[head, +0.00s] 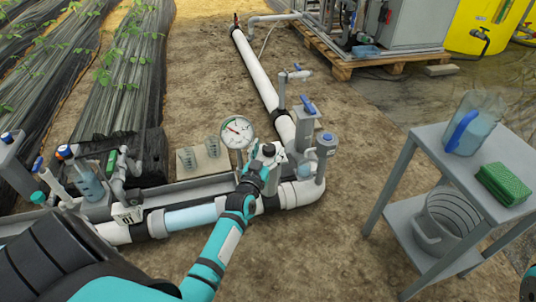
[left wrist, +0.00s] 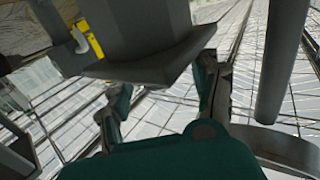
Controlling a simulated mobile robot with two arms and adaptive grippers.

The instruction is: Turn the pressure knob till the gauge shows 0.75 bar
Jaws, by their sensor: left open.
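The pressure gauge (head: 238,132) is a round white dial standing above the pipe; its needle sits on the left part of the dial, but the scale is too small to read. Just to its right is a grey fitting with a dark knob-like top (head: 269,149), partly hidden by my gripper. My left gripper (head: 264,164) is open and right at this fitting; I cannot tell whether it touches it. In the left wrist view the two teal fingers (left wrist: 163,105) stand apart, with a large dark grey shape in front of them.
White pipes run behind and beside my arm, with blue-handled valves (head: 308,106) to the right of the gauge. A grey table (head: 432,137) at the right holds a jug (head: 474,122) and a green sponge-like block (head: 503,184). Bare soil lies between.

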